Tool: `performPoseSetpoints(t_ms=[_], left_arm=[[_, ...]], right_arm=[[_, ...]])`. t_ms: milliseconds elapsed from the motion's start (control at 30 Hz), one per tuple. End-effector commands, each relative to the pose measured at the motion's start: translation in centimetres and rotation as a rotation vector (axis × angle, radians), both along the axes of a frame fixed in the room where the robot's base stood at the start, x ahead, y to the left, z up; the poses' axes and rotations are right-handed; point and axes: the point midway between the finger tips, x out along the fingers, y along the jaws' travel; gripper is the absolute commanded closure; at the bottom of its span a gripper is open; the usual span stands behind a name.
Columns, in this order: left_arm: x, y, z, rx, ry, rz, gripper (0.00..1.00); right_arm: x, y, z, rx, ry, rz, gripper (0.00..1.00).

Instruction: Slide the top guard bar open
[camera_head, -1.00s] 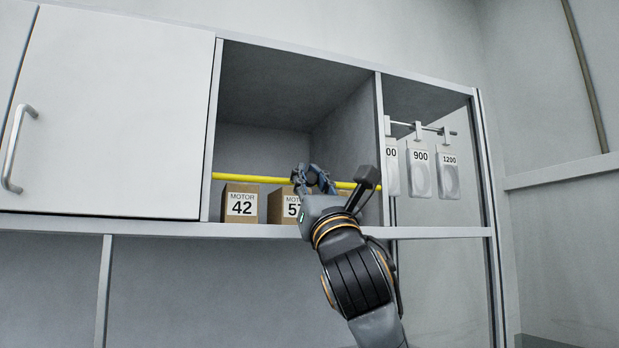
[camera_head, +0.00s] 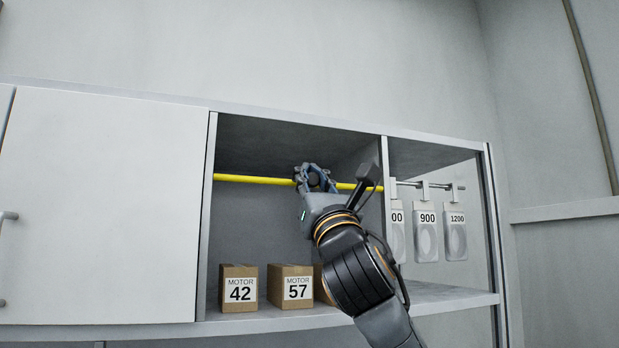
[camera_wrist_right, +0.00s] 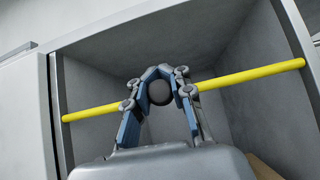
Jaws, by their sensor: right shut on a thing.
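The yellow guard bar (camera_head: 240,179) runs across the open cabinet compartment, high up near its top. It also shows in the right wrist view (camera_wrist_right: 245,76), spanning from side wall to side wall. My right gripper (camera_head: 312,175) is at the bar, somewhat right of its middle. In the right wrist view its fingers (camera_wrist_right: 160,72) are closed around a dark round knob (camera_wrist_right: 160,92) in line with the bar. The fingers hide that part of the bar. My left gripper is not in view.
Cardboard boxes marked MOTOR 42 (camera_head: 239,288) and MOTOR 57 (camera_head: 291,286) stand on the shelf below the bar, with another partly behind my arm. Labelled packs hang on a rail (camera_head: 453,187) to the right. A closed white door (camera_head: 105,200) is at left.

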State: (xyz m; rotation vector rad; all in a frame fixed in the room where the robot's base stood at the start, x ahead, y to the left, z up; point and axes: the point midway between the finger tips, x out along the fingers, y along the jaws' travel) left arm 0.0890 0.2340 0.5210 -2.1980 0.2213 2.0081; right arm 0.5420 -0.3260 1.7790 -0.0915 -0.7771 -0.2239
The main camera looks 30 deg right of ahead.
Motion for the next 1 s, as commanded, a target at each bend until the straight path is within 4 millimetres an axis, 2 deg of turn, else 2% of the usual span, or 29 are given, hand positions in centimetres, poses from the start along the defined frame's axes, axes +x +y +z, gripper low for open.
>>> performPoseSetpoints(t_ms=[300, 333, 467, 800, 1000], left_arm=[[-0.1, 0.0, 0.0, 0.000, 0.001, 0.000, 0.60], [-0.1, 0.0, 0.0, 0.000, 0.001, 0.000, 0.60], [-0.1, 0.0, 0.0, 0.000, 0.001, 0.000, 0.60], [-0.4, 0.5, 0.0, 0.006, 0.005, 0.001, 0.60], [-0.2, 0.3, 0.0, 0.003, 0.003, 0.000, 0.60]], right_arm=[[-0.3, 0.1, 0.2, -0.004, -0.009, 0.001, 1.00], [-0.3, 0.1, 0.2, -0.003, -0.008, 0.001, 0.80], [-0.3, 0.1, 0.2, -0.002, -0.007, 0.001, 0.55], [-0.2, 0.1, -0.1, -0.002, -0.002, 0.000, 0.55], [-1.6, 0.4, -1.5, -0.003, -0.002, 0.000, 0.55]])
